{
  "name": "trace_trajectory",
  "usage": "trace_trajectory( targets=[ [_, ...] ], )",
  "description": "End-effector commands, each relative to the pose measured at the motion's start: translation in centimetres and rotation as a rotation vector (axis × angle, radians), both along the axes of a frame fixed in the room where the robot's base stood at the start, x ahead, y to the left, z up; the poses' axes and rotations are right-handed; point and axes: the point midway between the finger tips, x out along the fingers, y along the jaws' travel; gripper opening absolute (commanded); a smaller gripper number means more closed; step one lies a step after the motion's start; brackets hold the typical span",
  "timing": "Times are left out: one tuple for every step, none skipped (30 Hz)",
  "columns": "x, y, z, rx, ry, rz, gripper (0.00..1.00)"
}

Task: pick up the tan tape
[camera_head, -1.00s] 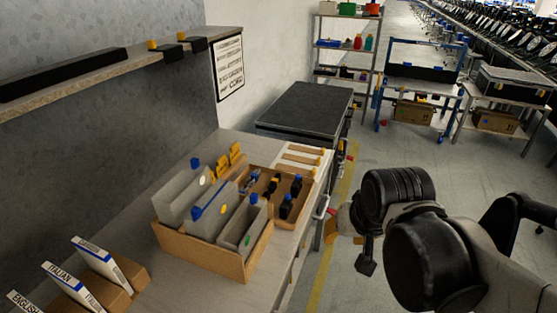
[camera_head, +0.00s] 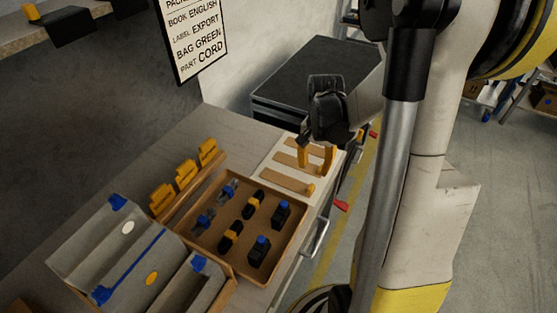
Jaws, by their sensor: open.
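Three tan strips lie on a white sheet on the bench: a near one (camera_head: 282,179), a middle one (camera_head: 286,159) and a far one partly behind my gripper. They look like the tan tape; the near strip has a small yellow piece at its right end. I cannot tell whether the fingertips touch the sheet.
A brown tray (camera_head: 226,262) with small black and blue items stands left of the strips, with yellow pieces (camera_head: 185,172) behind it. Grey holders (camera_head: 120,240) stand at the lower left. A dark cabinet (camera_head: 315,75) is behind. My arm covers much of the right.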

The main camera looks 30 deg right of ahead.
Motion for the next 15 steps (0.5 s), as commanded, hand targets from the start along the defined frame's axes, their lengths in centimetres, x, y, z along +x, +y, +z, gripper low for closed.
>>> trace_trajectory(
  targets=[
    [0.0,-0.1,-0.6,0.002,0.003,-0.005,0.40],
    [0.0,-0.1,-1.0,0.002,0.003,-0.006,0.40],
    [0.0,-0.1,-1.8,0.002,0.004,-0.007,0.40],
    [0.0,-0.1,-2.3,0.002,0.004,-0.007,0.40],
    [0.0,-0.1,-2.9,0.002,0.004,-0.006,0.40],
    [0.0,-0.1,-3.6,0.002,0.003,-0.006,0.40],
    [0.0,-0.1,-4.1,0.002,0.003,-0.006,0.40],
    [0.0,-0.1,-4.5,0.002,0.003,-0.005,0.40],
    [0.0,-0.1,-5.0,0.002,0.003,-0.005,0.40],
    [0.0,-0.1,-5.3,0.002,0.003,-0.005,0.40],
    [0.0,-0.1,-5.5,0.002,0.003,-0.005,0.40],
    [0.0,-0.1,-5.7,0.002,0.003,-0.005,0.40],
    [0.0,-0.1,-5.8,0.002,0.003,-0.005,0.40],
    [0.0,-0.1,-5.9,0.002,0.003,-0.004,0.40],
    [0.0,-0.1,-6.2,0.001,0.003,-0.004,0.40]
  ],
)
